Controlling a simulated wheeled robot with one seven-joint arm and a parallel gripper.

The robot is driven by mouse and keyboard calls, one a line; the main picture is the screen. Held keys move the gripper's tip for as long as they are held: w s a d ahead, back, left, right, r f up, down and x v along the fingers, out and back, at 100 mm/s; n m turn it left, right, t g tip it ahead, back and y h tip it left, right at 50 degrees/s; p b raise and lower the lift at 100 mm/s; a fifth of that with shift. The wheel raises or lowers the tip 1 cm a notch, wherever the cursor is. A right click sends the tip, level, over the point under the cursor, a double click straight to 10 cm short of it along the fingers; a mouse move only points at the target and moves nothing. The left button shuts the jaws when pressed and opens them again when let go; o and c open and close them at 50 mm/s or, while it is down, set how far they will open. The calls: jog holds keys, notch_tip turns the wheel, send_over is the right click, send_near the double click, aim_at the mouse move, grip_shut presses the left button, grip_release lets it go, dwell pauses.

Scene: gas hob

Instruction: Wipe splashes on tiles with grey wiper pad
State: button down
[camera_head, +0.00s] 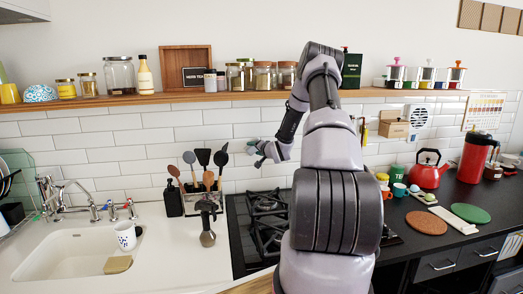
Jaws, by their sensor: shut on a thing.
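My arm reaches up from the lower middle and bends left over the gas hob (240,245). My gripper (260,152) is close to the white wall tiles (110,155), above the back of the hob. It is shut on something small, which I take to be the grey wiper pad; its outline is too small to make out. I cannot tell whether it touches the tiles. No splashes can be made out on the tiles, and my arm hides part of the wall and hob.
A wooden shelf (150,98) with jars runs above the tiles. A utensil holder (205,203) stands left of the hob, near a sink (60,255) with a spotted mug (125,235). A red kettle (428,172) and a red flask (473,160) stand on the right counter.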

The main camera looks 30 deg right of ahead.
aim_at(242, 145)
jog(key=shift+w+a+r, duration=0.1)
jog(key=shift+w+a, duration=0.15)
jog(key=shift+a, duration=0.5)
jog(key=shift+w+a+f, duration=0.1)
jog(key=shift+w+a, duration=0.15)
jog(key=shift+a, duration=0.55)
jog(key=shift+w+a+r, duration=0.1)
jog(key=shift+w+a, duration=0.15)
jog(key=shift+a, duration=0.5)
jog(key=shift+r, duration=0.95)
jog(key=s+d, duration=0.3)
jog(key=d, duration=1)
jog(key=shift+s+d, duration=0.25)
jog(key=shift+s, duration=0.15)
jog(key=s+a, duration=0.1)
jog(key=s, duration=0.4)
jog(key=shift+s+a, duration=0.4)
